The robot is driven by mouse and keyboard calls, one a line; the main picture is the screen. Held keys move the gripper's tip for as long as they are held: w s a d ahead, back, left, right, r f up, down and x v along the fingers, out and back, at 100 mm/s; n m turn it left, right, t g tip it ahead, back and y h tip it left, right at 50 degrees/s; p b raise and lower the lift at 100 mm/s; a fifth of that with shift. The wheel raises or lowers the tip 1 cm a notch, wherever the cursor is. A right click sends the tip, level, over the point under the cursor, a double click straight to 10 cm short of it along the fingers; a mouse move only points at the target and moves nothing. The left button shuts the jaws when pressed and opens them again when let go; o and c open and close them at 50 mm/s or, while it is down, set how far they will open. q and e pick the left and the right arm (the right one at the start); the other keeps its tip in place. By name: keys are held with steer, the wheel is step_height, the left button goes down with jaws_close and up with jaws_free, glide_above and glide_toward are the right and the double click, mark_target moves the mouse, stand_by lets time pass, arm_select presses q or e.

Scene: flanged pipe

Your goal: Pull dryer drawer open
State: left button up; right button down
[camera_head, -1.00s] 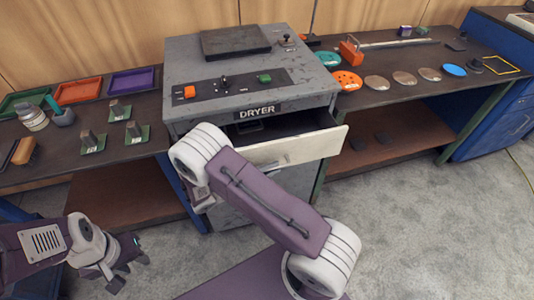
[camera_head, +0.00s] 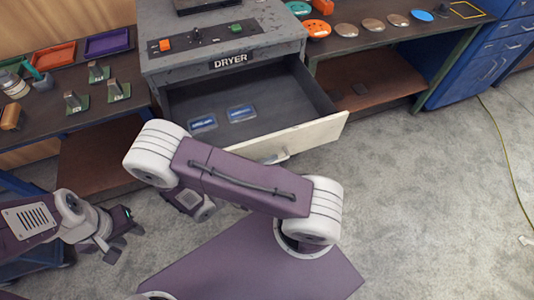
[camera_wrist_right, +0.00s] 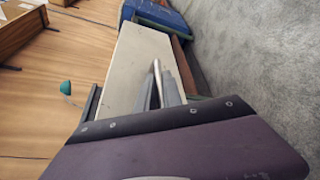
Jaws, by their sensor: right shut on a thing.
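The grey dryer (camera_head: 230,40) stands in front, with its drawer (camera_head: 270,95) pulled well out. Inside the drawer lie two clear packets with blue labels, a left packet (camera_head: 203,123) and a right packet (camera_head: 241,113). The drawer's pale front panel (camera_head: 312,134) carries a metal handle (camera_wrist_right: 157,72). My right gripper (camera_wrist_right: 167,90) is shut on this handle in the right wrist view; in the head view my right arm hides most of the grip. My left gripper (camera_head: 122,243) is open and empty, low at the left, apart from the dryer.
The left bench holds an orange tray (camera_head: 54,59), a purple tray (camera_head: 107,43) and several small green-based parts. The right bench holds several discs, including an orange disc (camera_head: 316,28). The grey floor (camera_head: 420,210) at the right is clear apart from a yellow cable (camera_head: 505,165).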

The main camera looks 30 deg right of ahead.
steer(key=shift+s+a, duration=0.1)
steer(key=shift+s, duration=0.25)
steer(key=c, duration=1.5)
jaws_free()
steer(key=v, duration=0.9)
